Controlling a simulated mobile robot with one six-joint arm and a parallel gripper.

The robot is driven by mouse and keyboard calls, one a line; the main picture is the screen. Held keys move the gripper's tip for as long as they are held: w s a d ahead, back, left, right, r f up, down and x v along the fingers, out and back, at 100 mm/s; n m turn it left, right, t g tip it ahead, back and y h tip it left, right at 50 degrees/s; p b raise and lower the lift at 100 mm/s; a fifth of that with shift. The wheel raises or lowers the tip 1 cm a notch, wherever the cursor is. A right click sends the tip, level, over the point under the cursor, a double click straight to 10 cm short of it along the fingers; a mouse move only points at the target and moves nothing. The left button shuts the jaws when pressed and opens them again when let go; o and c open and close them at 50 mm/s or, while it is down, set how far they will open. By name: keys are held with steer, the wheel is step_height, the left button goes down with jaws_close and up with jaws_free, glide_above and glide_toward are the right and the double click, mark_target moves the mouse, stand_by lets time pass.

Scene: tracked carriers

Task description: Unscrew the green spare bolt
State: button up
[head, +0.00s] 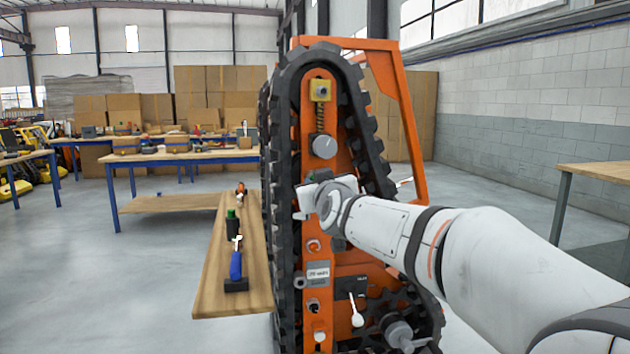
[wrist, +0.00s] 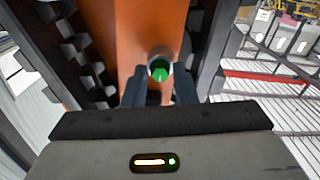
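The green bolt (wrist: 159,72) shows end-on in the wrist view, as a small green disc in a grey round seat on the orange panel (wrist: 150,25). My gripper (wrist: 160,88) faces it, with one dark finger on each side of the bolt. The fingers stand apart, and a thin gap shows between each finger and the green disc. In the head view my gripper (head: 312,196) is at the middle of the orange panel (head: 310,120) of the tracked carrier. The bolt is hidden there behind the gripper and wrist.
Black track (head: 281,200) runs close on both sides of the panel. A knob (head: 324,147) and a yellow block (head: 320,90) sit above my gripper. Below are a labelled plate (head: 318,273) and a white-handled lever (head: 356,312). A wooden bench (head: 212,285) with tools stands left.

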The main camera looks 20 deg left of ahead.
jaws_close()
steer(key=n+p, duration=0.8)
steer(key=n, duration=0.1)
steer(key=shift+n, duration=0.4)
steer(key=n+p, duration=0.4)
steer(key=n, duration=0.5)
steer(key=shift+n, duration=0.3)
